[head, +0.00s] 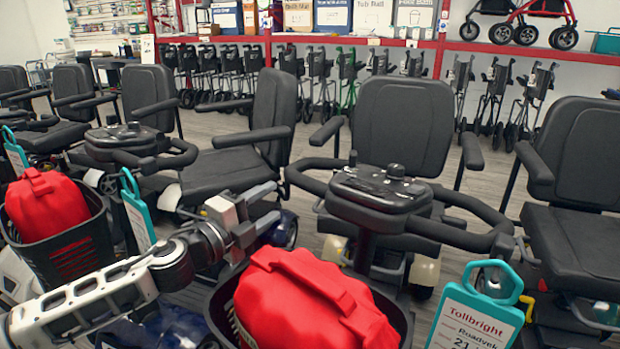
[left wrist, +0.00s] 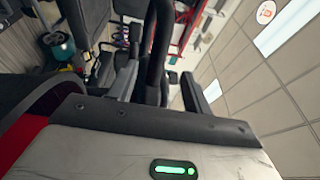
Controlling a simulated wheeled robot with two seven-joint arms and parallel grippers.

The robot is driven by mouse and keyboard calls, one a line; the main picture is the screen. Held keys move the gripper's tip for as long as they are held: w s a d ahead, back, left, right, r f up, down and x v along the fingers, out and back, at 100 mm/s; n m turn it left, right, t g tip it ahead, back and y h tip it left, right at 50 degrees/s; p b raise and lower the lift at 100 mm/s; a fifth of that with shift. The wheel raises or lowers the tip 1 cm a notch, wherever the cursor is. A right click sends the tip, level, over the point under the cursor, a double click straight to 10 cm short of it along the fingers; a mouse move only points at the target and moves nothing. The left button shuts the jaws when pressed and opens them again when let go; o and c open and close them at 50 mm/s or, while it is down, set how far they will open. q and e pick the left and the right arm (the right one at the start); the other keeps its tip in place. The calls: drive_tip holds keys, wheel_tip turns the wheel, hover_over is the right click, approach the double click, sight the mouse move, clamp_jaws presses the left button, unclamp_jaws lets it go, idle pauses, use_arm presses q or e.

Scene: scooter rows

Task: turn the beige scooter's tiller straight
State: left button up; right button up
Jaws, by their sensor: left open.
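A scooter's black tiller head (head: 380,188) stands in the middle of the head view, with looped handlebars. Its left handlebar loop (head: 296,172) sits farther back than its right loop (head: 490,238), so the tiller looks turned. Cream parts (head: 424,270) show low behind it; most of the body is hidden, so I cannot be sure it is the beige scooter. My left gripper (head: 268,207) is open, just short of the left loop. In the left wrist view a dark bar (left wrist: 158,55) stands ahead of the gripper; I cannot tell whether it is between the fingers. My right gripper is not in view.
A red bag (head: 310,300) sits in the front basket below my left gripper. A teal-framed tag (head: 475,315) hangs at the right. Another scooter's tiller (head: 130,145) and red bag (head: 45,205) are at the left. Black seats (head: 405,125) and a row of folded walkers stand behind.

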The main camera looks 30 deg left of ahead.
sight(299, 184)
use_arm(q)
drive_tip(key=p+x, duration=0.1)
drive_tip(key=x, duration=1)
drive_tip(key=shift+w, duration=0.35)
drive_tip(key=shift+w+d, duration=0.15)
drive_tip(key=shift+w, duration=0.5)
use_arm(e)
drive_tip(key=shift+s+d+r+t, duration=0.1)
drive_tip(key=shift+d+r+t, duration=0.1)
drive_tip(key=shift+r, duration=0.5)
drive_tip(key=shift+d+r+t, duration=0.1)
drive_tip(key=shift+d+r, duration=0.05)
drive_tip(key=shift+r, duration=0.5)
